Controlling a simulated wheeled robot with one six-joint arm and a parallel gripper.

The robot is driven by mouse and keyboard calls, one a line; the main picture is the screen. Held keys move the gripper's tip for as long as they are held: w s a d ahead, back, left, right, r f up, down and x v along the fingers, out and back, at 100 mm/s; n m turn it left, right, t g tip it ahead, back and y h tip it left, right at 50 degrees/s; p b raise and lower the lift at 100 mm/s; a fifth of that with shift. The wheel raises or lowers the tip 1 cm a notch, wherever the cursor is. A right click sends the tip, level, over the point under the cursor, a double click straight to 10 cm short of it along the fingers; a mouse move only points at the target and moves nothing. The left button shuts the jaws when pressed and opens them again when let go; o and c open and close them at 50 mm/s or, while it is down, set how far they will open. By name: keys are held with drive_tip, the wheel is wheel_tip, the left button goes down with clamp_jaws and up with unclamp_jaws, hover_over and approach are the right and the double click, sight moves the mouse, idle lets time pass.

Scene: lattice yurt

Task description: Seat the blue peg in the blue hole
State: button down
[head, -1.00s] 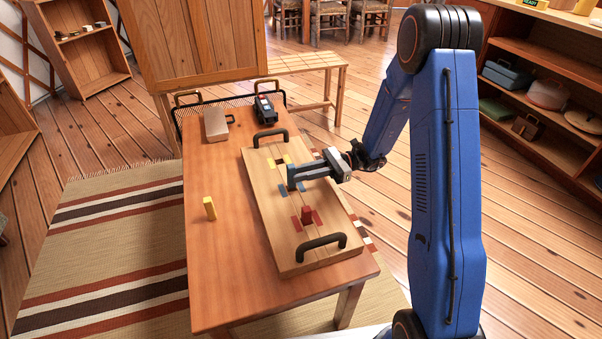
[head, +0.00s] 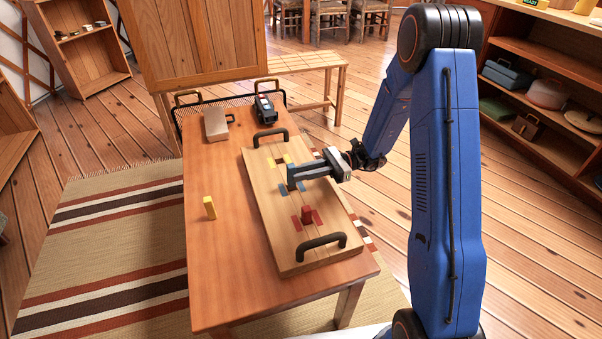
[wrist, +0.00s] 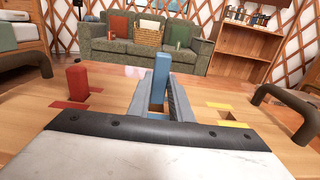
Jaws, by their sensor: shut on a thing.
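The blue peg (wrist: 161,75) stands about upright between my gripper's fingers in the wrist view. My gripper (head: 294,174) is shut on it, over the middle of the wooden board (head: 278,239); the peg (head: 291,184) also shows in the head view at the fingertips. Blue marking (head: 283,191) lies on the board beside the peg, and a bit of blue (wrist: 158,115) shows below it in the wrist view. The blue hole is hidden by the peg and fingers. I cannot tell whether the peg's lower end is inside it.
A red peg (head: 307,214) stands amid red marks on the board. A yellow peg (head: 210,208) stands on the table (head: 225,280), left of the board. The yellow-marked hole (wrist: 225,113) is empty. Black handles (head: 321,241) rise at the board's ends. A box (head: 216,124) lies behind.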

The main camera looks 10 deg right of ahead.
sight(301, 185)
drive_tip(key=shift+f, duration=2.05)
drive_tip(key=c, duration=1.5)
unclamp_jaws()
drive_tip(key=shift+c, duration=0.2)
drive_tip(key=v, duration=1.7)
drive_tip(key=shift+d, duration=0.25)
